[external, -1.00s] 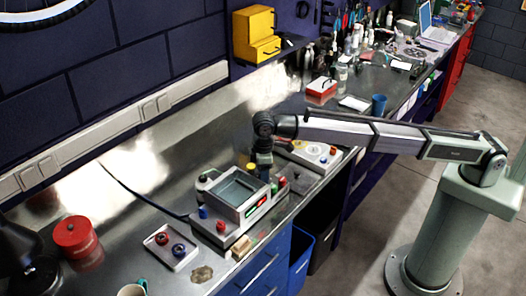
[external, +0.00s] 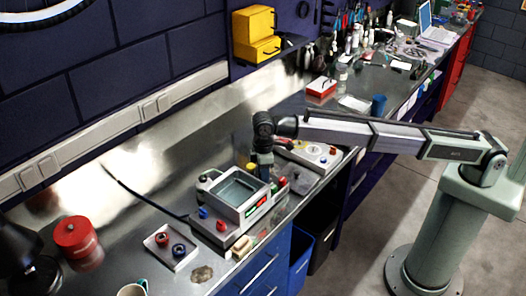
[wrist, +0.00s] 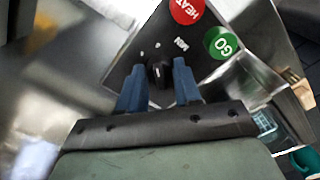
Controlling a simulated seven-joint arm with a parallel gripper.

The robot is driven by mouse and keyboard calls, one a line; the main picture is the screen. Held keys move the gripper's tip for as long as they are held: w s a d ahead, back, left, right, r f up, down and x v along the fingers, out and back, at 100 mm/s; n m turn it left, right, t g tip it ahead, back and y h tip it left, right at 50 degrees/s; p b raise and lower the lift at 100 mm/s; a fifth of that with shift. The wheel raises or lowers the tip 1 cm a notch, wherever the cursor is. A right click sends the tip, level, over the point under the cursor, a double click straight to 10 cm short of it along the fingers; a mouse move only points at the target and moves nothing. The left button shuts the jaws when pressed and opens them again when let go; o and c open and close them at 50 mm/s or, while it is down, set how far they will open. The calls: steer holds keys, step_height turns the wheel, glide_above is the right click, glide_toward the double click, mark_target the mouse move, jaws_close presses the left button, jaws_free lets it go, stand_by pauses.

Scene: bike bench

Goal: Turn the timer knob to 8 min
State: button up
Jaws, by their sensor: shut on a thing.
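The timer knob (wrist: 158,73) is a small black knob with a pale mark, on a dark panel lettered "MIN" in the wrist view. My gripper (wrist: 158,85) has its two blue fingers on either side of the knob and is shut on it. In the external view my gripper (external: 265,172) points down at the back right of the grey machine with the open basin (external: 238,187); the knob is hidden there. The pale mark's exact setting on the dial is too small to read.
A red HEAT button (wrist: 186,10) and a green GO button (wrist: 220,42) sit close to the knob. A white panel box (external: 312,153) stands just right of my gripper. A tray with two knobs (external: 170,247) lies front left.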

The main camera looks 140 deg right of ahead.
steer(key=shift+n, duration=0.4)
steer(key=o, duration=1)
steer(key=shift+o, duration=0.2)
step_height(320, 180, up, 14)
steer(key=shift+f, duration=0.1)
stand_by(0.4)
